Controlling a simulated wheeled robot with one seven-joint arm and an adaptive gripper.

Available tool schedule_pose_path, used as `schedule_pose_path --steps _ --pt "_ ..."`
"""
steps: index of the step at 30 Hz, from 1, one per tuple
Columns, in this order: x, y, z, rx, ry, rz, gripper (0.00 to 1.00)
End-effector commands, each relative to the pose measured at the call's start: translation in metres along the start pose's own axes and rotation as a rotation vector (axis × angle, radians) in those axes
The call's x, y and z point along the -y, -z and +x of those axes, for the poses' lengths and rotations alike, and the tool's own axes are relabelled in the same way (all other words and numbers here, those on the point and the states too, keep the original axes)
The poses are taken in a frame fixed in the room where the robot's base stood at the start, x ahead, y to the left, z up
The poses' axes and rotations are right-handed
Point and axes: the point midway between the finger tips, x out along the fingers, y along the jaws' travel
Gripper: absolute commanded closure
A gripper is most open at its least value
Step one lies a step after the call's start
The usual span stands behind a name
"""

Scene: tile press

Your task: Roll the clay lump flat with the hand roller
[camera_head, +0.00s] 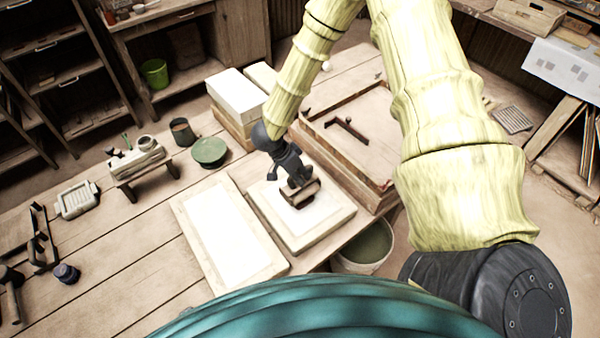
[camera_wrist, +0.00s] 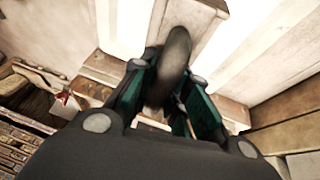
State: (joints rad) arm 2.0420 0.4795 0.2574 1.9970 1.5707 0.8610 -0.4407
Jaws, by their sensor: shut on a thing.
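My gripper (camera_head: 290,174) is shut on the dark handle of the hand roller. The roller's brown cylinder (camera_head: 304,194) is low over the pale square slab (camera_head: 318,236), and I cannot tell whether it touches. In the wrist view the grey curved handle (camera_wrist: 177,52) sits between the green-lined fingers of my gripper (camera_wrist: 170,92). I cannot make out the clay lump clearly; the roller and gripper cover the middle of the slab.
A white board (camera_head: 228,235) lies left of the slab. A wooden tray (camera_head: 388,184) holding a dark bracket is at right. A bucket (camera_head: 364,262) stands below the table edge. A green round dish (camera_head: 209,151), mug (camera_head: 183,132) and white blocks (camera_head: 236,92) lie behind. The left tabletop has free room.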

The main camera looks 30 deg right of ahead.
Motion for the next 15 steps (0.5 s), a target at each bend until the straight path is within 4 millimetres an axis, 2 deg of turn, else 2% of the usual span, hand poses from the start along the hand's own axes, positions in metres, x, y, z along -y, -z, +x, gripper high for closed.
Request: schedule_pose_path --steps 15 --pt "0.0018 -0.0043 0.0102 0.0 0.0 0.0 1.0"
